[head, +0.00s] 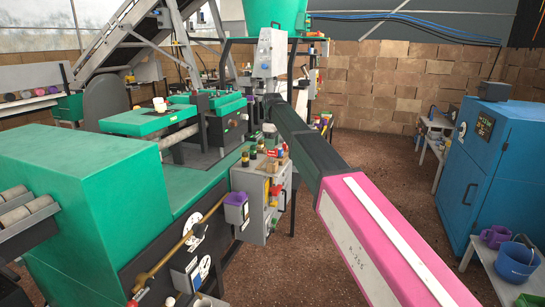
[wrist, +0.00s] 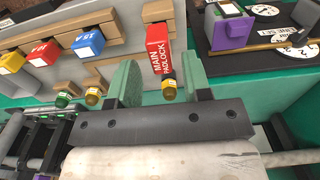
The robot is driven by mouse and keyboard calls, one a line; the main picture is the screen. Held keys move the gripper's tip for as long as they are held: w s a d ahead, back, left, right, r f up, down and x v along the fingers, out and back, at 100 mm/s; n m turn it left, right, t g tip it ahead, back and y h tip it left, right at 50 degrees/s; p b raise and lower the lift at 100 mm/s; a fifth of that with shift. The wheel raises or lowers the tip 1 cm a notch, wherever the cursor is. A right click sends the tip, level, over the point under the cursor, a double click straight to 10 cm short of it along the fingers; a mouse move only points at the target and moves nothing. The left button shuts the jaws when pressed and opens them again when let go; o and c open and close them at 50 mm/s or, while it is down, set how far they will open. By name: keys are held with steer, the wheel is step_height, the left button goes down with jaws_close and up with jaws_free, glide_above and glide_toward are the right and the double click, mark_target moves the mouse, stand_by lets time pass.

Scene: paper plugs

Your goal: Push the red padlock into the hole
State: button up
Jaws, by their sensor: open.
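The red padlock (wrist: 159,48) is a red block with white lettering "MAIN PADLOCK" in the wrist view. It sticks out from a tan wooden strip, with a yellow-brown rounded end (wrist: 168,90) at its near side. My gripper (wrist: 160,62) is open, its two green fingers on either side of the padlock with gaps visible. Whether it touches the padlock cannot be told. The hole is not visible. In the head view the end of my arm is by the grey panel (head: 248,183); the padlock cannot be made out clearly there.
Blue (wrist: 87,43), red (wrist: 41,52) and yellow (wrist: 11,62) blocks sit left of the padlock, with green (wrist: 62,100) and yellow (wrist: 93,94) knobs below. A purple box (wrist: 231,33) is at right. A blue cabinet (head: 498,155) stands right; brown floor (head: 395,175) is clear.

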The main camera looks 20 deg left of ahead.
steer(key=shift+f, duration=1.15)
jaws_close()
steer(key=shift+r, duration=0.15)
steer(key=shift+r, duration=2.4)
